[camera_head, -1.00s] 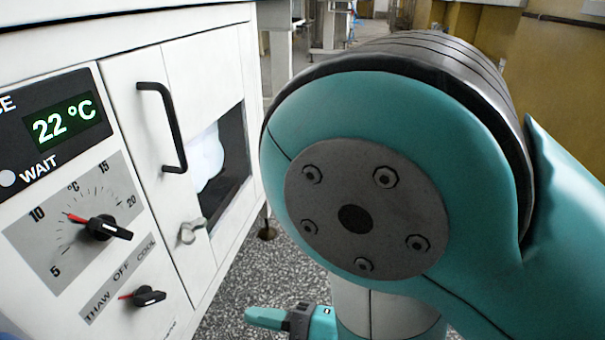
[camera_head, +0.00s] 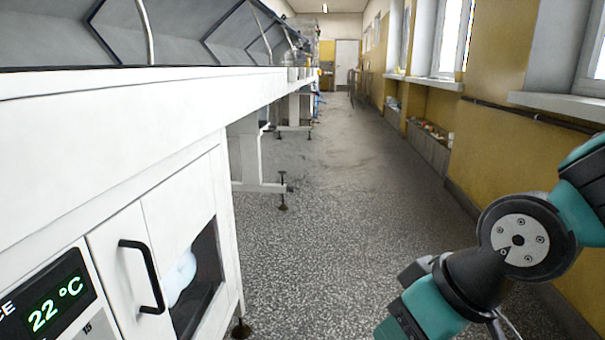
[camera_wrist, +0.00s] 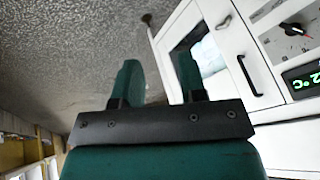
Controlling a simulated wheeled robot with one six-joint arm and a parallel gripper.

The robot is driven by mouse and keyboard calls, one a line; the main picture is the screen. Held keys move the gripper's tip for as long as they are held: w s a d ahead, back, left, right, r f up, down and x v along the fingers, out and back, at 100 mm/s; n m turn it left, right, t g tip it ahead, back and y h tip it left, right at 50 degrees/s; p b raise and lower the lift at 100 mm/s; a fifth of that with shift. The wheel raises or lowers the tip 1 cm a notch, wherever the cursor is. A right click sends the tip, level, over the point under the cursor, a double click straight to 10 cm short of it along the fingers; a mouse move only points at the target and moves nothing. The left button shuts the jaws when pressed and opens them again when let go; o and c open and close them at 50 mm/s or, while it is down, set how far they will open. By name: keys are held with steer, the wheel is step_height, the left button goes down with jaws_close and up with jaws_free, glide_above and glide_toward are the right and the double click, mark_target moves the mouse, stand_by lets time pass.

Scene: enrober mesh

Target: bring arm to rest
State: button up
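My gripper (camera_wrist: 158,78) shows in the wrist view with its two teal fingers apart and floor seen between them. It is open and holds nothing. In the head view my arm is folded at the lower right, to the right of the white cabinet; the fingertips cannot be made out there. The wrist view is turned, with the cabinet front to the right of the fingers, apart from them as far as I can tell.
The white cabinet (camera_head: 110,130) stands at the left, with a black door handle (camera_head: 143,276), a window and a 22 °C display (camera_head: 48,308). A yellow wall (camera_head: 490,130) with window sills runs along the right. The speckled floor (camera_head: 330,190) between is clear.

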steer(key=s+d+r+g+p, duration=0.3)
steer(key=s+r, duration=0.4)
steer(key=r, duration=0.1)
step_height(320, 180, up, 36)
steer(key=p, duration=3.6)
steer(key=shift+w+f, duration=0.15)
steer(key=shift+w, duration=0.05)
steer(key=shift+n, duration=0.3)
